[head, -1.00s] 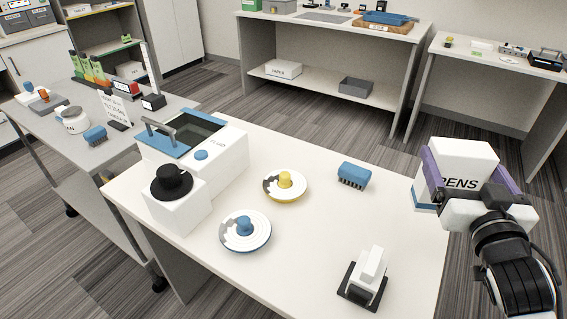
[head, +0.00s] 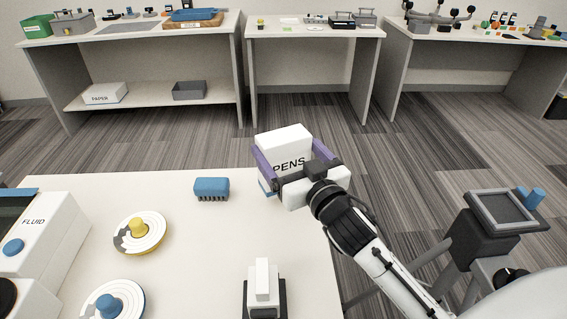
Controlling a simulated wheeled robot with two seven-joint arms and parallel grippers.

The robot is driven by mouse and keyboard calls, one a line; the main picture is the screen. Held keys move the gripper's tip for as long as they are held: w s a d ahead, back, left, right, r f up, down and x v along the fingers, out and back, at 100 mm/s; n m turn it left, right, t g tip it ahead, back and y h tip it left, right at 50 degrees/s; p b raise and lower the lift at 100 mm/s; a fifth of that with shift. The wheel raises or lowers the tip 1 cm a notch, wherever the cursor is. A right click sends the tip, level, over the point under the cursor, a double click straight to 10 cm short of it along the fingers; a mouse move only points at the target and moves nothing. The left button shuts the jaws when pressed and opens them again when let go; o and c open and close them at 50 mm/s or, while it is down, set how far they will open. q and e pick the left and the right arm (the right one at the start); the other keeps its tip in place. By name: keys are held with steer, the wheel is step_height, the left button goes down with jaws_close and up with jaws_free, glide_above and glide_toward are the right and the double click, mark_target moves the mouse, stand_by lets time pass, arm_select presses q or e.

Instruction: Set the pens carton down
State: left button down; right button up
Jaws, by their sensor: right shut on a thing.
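The pens carton (head: 283,146) is a white box with "PENS" on its front and a blue strip at its base. My right gripper (head: 292,165) is shut on it, with a purple finger on each side. The carton shows at the far right corner of the white table (head: 200,245). I cannot tell whether its base touches the top, since the gripper covers much of its lower part. My left gripper is not in view.
A blue brush-like block (head: 211,188) lies left of the carton. Two round dishes with a yellow knob (head: 138,227) and a blue knob (head: 108,305), a white device (head: 262,285) and the fluid box (head: 45,235) stand nearer. The middle of the table is clear.

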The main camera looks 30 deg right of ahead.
mark_target(289, 166)
steer(key=shift+f+b, duration=0.45)
steer(key=shift+f, duration=1.4)
steer(key=o, duration=1.2)
steer(key=shift+c, duration=0.2)
steer(key=shift+s+r, duration=0.1)
steer(key=s+b, duration=0.1)
steer(key=s, duration=1)
steer(key=shift+s+a, duration=0.35)
steer(key=shift+s, duration=0.05)
